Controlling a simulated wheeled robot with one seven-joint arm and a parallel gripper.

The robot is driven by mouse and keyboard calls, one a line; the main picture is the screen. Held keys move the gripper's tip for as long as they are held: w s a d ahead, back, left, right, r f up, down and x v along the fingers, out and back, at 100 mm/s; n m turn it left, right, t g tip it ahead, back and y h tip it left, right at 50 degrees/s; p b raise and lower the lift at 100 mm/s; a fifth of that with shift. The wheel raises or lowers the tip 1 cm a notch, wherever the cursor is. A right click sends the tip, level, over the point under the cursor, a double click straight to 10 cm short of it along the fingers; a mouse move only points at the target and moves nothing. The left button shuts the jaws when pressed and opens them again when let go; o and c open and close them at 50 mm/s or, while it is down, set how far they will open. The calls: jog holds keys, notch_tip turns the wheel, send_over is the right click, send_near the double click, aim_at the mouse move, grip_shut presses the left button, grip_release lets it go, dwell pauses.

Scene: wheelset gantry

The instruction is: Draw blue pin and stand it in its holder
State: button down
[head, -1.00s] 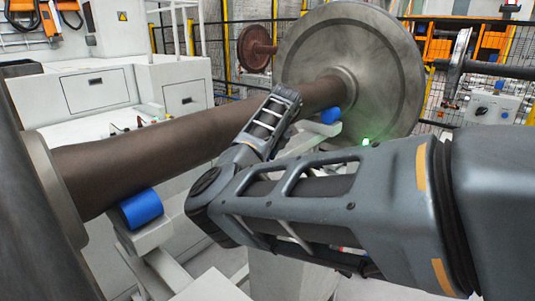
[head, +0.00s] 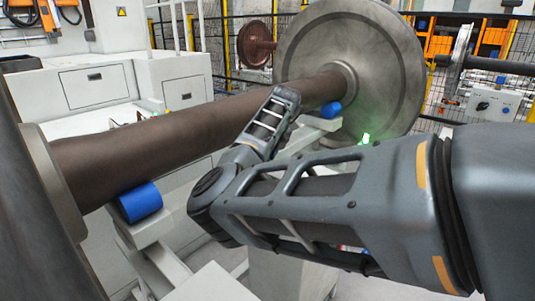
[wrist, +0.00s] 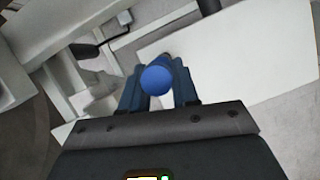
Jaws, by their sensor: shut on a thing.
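The blue pin (wrist: 156,79) shows in the wrist view as a round blue head, seen end-on. My gripper (wrist: 157,92) is shut on it, with a dark blue finger on each side. The rest of the pin is hidden behind its head and the fingers. I cannot make out the pin's holder in either view.
A brown axle (head: 200,125) with a large wheel (head: 355,65) spans the head view, above blue rollers (head: 140,202) on white supports. White cabinets (head: 95,88) stand behind. In the wrist view, a pale flat panel (wrist: 235,55) lies beyond the pin.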

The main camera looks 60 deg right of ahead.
jog(key=shift+f, duration=0.3)
jog(key=c, duration=0.8)
grip_release()
jog(key=shift+b+v, duration=0.6)
jog(key=shift+v, duration=3.35)
jog(key=shift+f, duration=0.1)
